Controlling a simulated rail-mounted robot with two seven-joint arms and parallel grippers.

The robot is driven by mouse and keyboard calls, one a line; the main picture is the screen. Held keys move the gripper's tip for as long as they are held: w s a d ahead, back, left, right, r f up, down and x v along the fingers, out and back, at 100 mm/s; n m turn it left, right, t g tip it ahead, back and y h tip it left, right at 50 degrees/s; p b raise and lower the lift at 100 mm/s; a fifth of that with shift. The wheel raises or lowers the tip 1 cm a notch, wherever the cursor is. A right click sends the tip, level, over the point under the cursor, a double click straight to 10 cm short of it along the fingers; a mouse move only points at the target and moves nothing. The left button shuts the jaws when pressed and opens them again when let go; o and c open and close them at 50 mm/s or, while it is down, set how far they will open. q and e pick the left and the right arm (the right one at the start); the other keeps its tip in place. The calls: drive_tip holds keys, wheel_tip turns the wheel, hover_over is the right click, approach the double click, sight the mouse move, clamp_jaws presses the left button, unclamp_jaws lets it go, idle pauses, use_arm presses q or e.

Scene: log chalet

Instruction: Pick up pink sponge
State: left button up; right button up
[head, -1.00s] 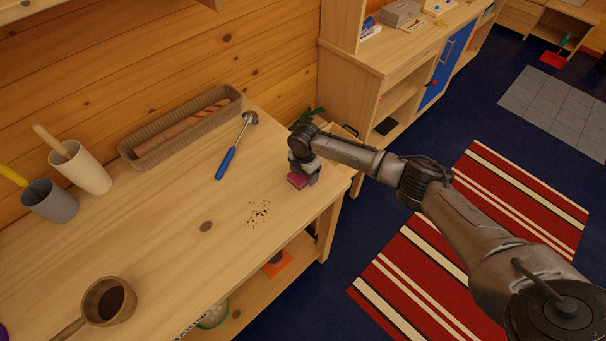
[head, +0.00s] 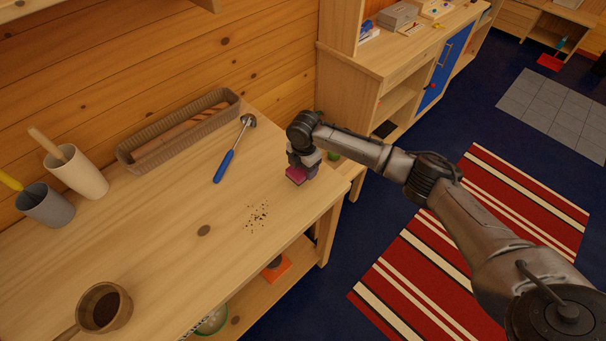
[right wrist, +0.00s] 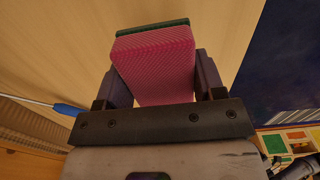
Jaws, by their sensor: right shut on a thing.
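The pink sponge (head: 295,175) is at the right end of the wooden worktop, near its edge. My right gripper (head: 303,168) is shut on it from above. In the right wrist view the pink sponge (right wrist: 155,62), with a dark green layer at its far end, sits between the two dark fingers of the right gripper (right wrist: 155,85). Whether the sponge touches the worktop or hangs just above it is hard to tell. My left gripper is not in view.
A blue-handled tool (head: 233,150) lies left of the gripper. Dark crumbs (head: 257,216) lie in front of it. A woven tray (head: 180,130), two cups (head: 78,172) and a brown pan (head: 103,307) stand further left. The worktop's middle is mostly clear.

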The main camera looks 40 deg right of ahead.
drive_tip(key=s+r, duration=0.3)
drive_tip(key=s, duration=0.2)
drive_tip(key=s+d+r+b, duration=0.1)
drive_tip(key=s+r, duration=0.2)
drive_tip(key=s, duration=0.3)
drive_tip(key=shift+s+r+b, duration=0.15)
drive_tip(key=shift+s+b, duration=0.05)
drive_tip(key=shift+b, duration=0.1)
drive_tip(key=shift+d, duration=0.1)
